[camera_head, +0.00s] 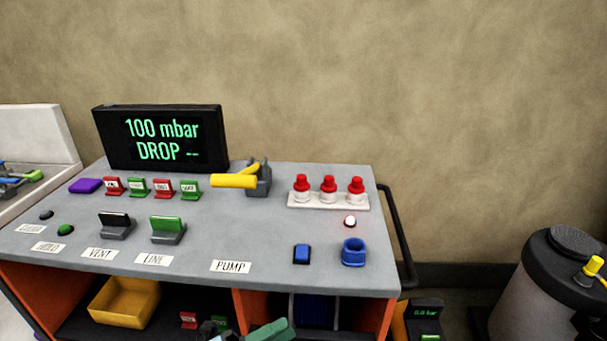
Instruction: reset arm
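At the bottom edge, in front of the cart's open shelf, a small dark part that seems to be my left gripper (214,328) just enters the view. Most of it is cut off, and I cannot tell whether its fingers are open or hold anything. A green piece (270,331) shows close to its right, also cut off by the edge. My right gripper is not in view. The grey cart top (262,215) stands beyond, with a black display (160,138) reading "100 mbar DROP --".
A yellow bin (125,301) sits below. A tank (545,285) stands right.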

